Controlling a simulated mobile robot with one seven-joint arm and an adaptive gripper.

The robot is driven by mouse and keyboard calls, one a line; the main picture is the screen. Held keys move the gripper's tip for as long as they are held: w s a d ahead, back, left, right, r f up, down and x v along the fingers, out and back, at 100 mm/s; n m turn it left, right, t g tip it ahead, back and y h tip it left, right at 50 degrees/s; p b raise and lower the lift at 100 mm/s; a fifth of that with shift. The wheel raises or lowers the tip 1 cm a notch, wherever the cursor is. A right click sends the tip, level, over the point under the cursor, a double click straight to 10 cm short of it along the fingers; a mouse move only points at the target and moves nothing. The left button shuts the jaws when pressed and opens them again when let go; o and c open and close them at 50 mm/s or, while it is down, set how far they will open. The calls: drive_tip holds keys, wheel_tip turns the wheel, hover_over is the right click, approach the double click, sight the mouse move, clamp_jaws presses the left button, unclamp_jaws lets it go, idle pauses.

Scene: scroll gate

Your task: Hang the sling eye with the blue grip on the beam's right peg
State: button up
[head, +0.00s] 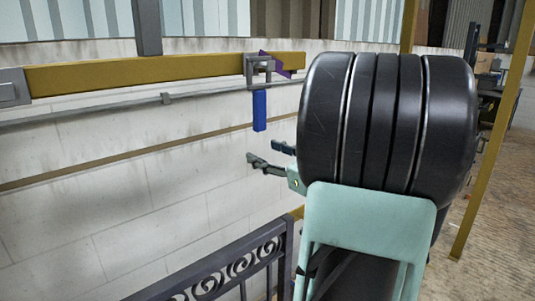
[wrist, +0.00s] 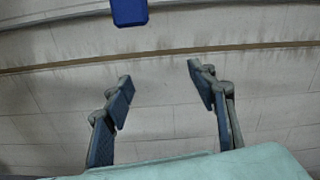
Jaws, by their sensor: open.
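The sling eye, a grey squarish metal frame (head: 259,66), is at the right end of the yellow beam (head: 165,72). Its blue grip (head: 259,110) hangs straight down below the beam. A purple piece (head: 283,64) shows behind the eye; I cannot tell for certain that it is the right peg, or whether the eye is around it. My gripper (head: 262,152) is open and empty, below the blue grip and apart from it. In the wrist view the fingers (wrist: 159,73) stand wide apart, and the grip's lower end (wrist: 129,11) shows at the top edge, beyond the fingertips.
A dark scroll gate (head: 222,267) stands low in front of a pale block wall (head: 110,205). A grey post (head: 148,25) meets the beam from above. A yellow post (head: 490,140) stands at the right. Space around my fingers looks clear.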

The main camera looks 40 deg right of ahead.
drive_tip(key=shift+s, duration=0.1)
drive_tip(key=s, duration=1)
drive_tip(key=shift+s+d, duration=0.4)
drive_tip(key=shift+d, duration=0.05)
idle(1.3)
